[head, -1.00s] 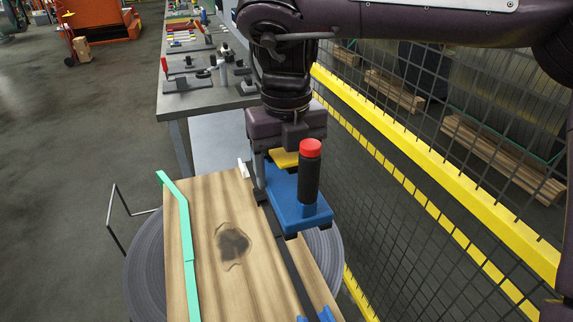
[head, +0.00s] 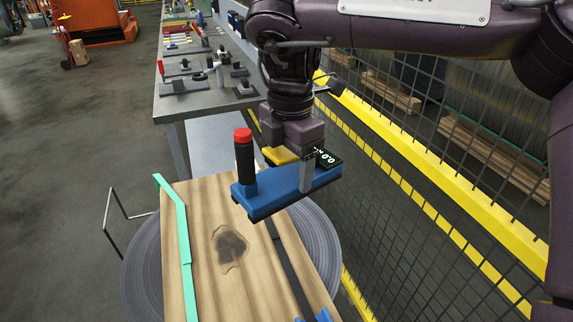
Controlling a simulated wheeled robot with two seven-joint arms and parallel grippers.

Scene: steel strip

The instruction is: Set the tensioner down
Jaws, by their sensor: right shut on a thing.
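The tensioner (head: 268,198) is a blue tool with a black upright handle topped in red, a yellow part and a small black display. My right gripper (head: 306,180) is shut on it. It hangs above the far right part of a wooden board (head: 205,210), tilted a little, its handle end to the left. The gripper's far finger is hidden behind the tool. My left gripper is not in view.
A green strip (head: 187,240) and a dark strip (head: 285,258) run along the board, with blue pieces (head: 324,315) at the near end. A grey coil (head: 145,262) lies beneath. A grey bench (head: 190,105) with tools stands behind. A yellow-railed mesh fence (head: 430,185) runs along the right.

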